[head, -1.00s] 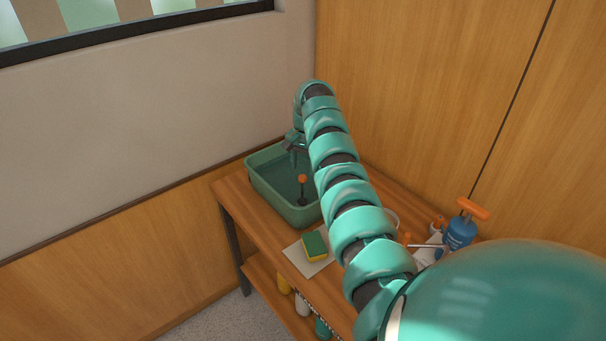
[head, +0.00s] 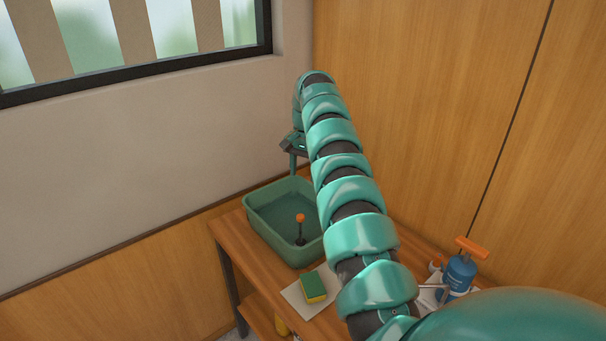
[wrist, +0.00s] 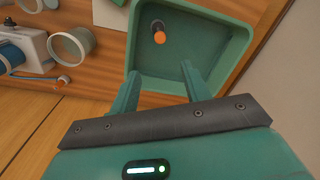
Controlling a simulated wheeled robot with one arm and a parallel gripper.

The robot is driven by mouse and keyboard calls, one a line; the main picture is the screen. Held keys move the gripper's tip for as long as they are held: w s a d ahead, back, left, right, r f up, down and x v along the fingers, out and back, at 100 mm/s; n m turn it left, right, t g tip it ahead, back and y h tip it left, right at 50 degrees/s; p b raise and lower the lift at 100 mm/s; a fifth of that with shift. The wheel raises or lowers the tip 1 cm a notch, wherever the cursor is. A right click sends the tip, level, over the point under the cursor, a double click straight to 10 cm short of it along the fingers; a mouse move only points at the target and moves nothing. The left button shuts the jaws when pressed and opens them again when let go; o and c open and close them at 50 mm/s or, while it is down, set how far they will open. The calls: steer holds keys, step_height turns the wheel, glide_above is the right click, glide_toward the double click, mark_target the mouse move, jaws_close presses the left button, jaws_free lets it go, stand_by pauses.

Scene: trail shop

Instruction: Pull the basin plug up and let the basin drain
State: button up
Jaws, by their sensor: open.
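The green basin (head: 258,233) stands on the wooden bench, with still, dark water inside as far as I can tell. The basin plug (head: 300,219) stands upright in it near the front corner, a dark stem with an orange knob. In the wrist view the orange knob (wrist: 159,38) lies beyond my fingertips, inside the basin (wrist: 241,45). My gripper (wrist: 158,82) is open and empty, its two fingers apart, with the knob ahead between their lines. In the head view my gripper (head: 293,165) is above the back of the basin, apart from the plug, partly hidden by my arm.
A green and yellow sponge (head: 313,287) lies on a pale cloth (head: 296,295) in front of the basin. A blue bottle with an orange handle (head: 459,272) stands at right. The wall and wood panel close in behind the bench (head: 228,232).

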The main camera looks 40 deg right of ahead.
steer(key=shift+r+p, duration=0.35)
steer(key=shift+r, duration=0.35)
